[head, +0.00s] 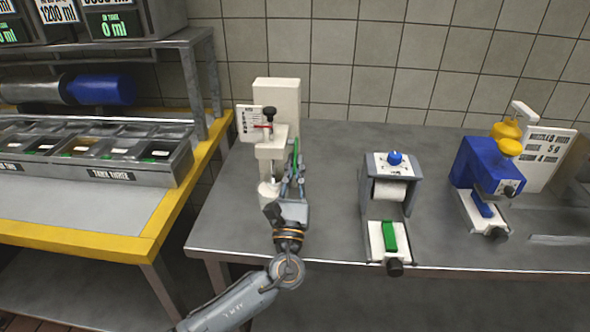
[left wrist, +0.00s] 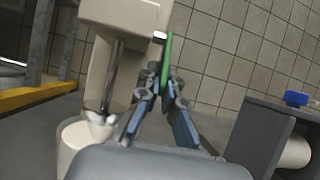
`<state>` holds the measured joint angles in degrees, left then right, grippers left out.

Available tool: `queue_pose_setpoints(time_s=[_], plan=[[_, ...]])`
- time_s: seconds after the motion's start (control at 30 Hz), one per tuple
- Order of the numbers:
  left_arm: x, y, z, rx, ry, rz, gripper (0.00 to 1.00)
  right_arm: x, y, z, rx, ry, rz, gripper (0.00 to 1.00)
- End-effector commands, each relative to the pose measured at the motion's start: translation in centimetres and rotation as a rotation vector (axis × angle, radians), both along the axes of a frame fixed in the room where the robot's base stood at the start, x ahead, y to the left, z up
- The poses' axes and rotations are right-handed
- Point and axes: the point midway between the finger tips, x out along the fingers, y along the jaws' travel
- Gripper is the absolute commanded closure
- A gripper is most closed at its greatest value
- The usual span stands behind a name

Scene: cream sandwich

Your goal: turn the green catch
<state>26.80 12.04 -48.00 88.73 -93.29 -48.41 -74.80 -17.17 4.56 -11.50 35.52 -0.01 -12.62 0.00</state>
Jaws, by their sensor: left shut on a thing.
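The green catch (head: 294,147) is a thin green lever on the right side of a white machine (head: 277,98) at the back left of the grey table. In the left wrist view the catch (left wrist: 167,60) stands nearly upright between my fingertips. My left gripper (head: 295,166) is shut on the catch, with its fingers pointing away toward the machine. It also shows in the left wrist view (left wrist: 165,84). The lower part of the catch is hidden by the fingers. My right gripper is not in view.
A white cup (left wrist: 80,142) stands under the machine's spout. A grey roll machine (head: 404,186) with a green lever stands to the right, and a blue machine (head: 470,166) with yellow knobs beyond it. A yellow-edged counter with trays (head: 150,172) is at the left.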

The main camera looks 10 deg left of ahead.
Motion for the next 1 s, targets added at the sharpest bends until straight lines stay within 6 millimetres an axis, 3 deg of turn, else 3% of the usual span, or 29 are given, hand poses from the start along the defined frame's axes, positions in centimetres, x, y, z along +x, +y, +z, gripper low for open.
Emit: queue_pose_setpoints(time_s=[0.03, 0.1, 0.17, 0.57, 0.8, 1.0], plan=[[0.0, 0.0, 0.0, 0.000, 0.000, 0.000, 1.00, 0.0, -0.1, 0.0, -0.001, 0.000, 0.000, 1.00], [0.0, 0.0, 0.0, 0.000, 0.000, 0.000, 0.80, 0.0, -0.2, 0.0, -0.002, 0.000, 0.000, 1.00], [0.0, 0.0, 0.0, 0.000, 0.000, 0.000, 0.71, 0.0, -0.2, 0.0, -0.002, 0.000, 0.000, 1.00], [-0.7, 0.0, -0.4, 0.000, 0.002, 0.000, 0.71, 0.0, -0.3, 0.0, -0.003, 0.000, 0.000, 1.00], [-4.8, 0.0, -2.8, 0.000, 0.005, -0.002, 0.71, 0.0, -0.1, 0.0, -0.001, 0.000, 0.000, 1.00], [-9.8, 0.0, -2.5, -0.004, 0.004, -0.002, 0.71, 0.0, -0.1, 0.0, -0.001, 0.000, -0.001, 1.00]])
